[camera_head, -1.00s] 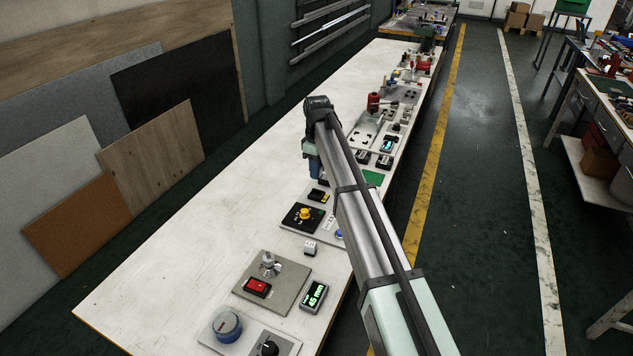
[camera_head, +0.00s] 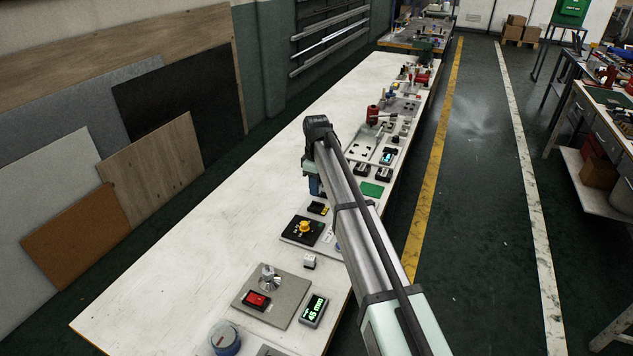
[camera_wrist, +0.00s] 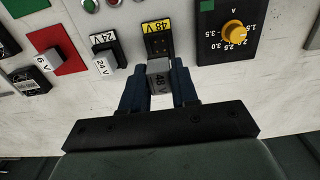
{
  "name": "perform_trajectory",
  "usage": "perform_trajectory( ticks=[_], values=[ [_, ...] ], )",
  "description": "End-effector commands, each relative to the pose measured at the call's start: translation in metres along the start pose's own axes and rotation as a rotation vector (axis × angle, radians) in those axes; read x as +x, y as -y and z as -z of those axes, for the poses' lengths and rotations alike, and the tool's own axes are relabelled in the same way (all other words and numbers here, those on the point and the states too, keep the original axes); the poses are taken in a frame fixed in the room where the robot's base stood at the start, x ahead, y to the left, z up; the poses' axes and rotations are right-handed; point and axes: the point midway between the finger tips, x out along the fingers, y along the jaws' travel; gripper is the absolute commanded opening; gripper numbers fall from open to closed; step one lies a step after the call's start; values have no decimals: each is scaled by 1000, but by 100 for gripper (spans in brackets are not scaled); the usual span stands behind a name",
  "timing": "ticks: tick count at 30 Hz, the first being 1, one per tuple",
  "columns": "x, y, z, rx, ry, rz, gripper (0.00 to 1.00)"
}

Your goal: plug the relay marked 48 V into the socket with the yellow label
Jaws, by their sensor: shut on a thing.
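My gripper (camera_wrist: 160,88) has dark blue fingers and is shut on a grey relay marked 48 V (camera_wrist: 159,77). In the wrist view the relay sits just below the black socket with the yellow label (camera_wrist: 157,45), which also reads 48 V. The relay overlaps the socket's lower edge; I cannot tell whether they touch. In the head view the yellow-labelled socket (camera_head: 317,208) lies on the bench just nearer than my gripper (camera_head: 315,187). The held relay is hidden there.
A socket with a white 24 V label (camera_wrist: 104,42) is left of the yellow one, with a 24 V relay (camera_wrist: 105,65) by it. A 6 V relay (camera_wrist: 47,61) lies farther left. A yellow-knobbed dial (camera_wrist: 234,38) is at right. The bench's left side (camera_head: 220,220) is clear.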

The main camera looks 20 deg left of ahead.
Motion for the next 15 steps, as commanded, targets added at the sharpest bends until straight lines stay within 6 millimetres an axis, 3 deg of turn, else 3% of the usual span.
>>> perform_trajectory(
  ticks=[15],
  values=[
    [36,0,0,0,0,0,0]
  ],
)
